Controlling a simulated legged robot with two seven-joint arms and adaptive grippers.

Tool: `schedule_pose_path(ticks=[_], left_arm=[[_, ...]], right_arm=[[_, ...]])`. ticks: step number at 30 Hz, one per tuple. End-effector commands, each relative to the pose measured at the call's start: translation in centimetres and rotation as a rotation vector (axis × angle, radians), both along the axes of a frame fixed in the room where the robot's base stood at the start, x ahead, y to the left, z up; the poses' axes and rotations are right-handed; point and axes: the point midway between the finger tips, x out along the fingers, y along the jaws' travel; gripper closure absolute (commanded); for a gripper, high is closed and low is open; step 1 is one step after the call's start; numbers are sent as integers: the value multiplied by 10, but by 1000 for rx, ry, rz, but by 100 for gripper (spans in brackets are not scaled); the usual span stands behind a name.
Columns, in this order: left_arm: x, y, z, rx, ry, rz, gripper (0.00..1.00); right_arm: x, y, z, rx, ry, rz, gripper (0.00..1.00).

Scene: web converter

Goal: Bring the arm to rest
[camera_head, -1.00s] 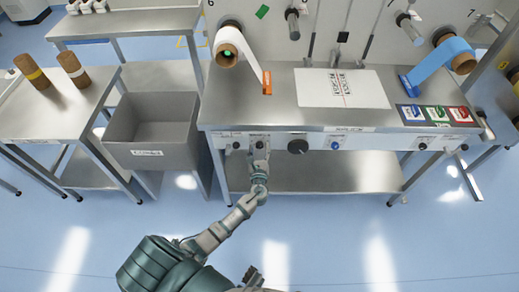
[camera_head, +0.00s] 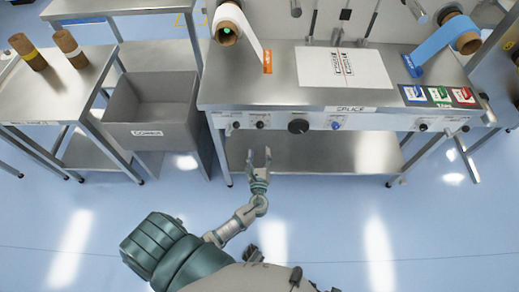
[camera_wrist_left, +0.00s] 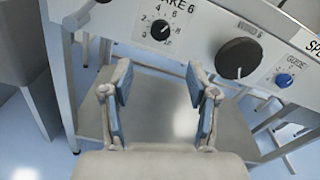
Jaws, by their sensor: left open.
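My left gripper (camera_head: 259,156) is in front of the splice table, below its front panel and over the lower shelf in the head view. Its two fingers stand apart with nothing between them. In the left wrist view the open fingers (camera_wrist_left: 160,98) with blue pads show below the panel knobs, apart from them. My left arm (camera_head: 240,216) reaches up from the bottom of the head view. My right gripper does not show.
The splice table (camera_head: 300,94) carries a front panel with a large black knob (camera_head: 298,126) and a blue knob (camera_head: 336,125). A grey bin (camera_head: 150,112) stands to its left. A side table (camera_head: 30,102) holds two brown rolls. The blue floor (camera_head: 330,225) in front is clear.

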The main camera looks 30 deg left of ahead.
Motion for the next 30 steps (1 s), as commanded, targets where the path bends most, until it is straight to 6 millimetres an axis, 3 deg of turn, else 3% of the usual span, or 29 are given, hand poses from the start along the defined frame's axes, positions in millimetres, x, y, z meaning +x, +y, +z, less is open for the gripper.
schedule_pose_path(ticks=[13,16,20,23,27,30], left_arm=[[0,0,-1,-6,1,0,41],[-5,2,-18,-84,17,8,41],[-28,6,-81,-397,68,65,41],[-68,4,-151,-763,106,197,41],[-145,-13,-240,-1271,116,518,41],[-202,-33,-284,-1564,79,804,41]], right_arm=[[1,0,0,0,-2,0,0],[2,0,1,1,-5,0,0],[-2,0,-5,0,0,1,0],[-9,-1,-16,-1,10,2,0],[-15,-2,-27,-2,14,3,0],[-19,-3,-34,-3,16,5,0]])
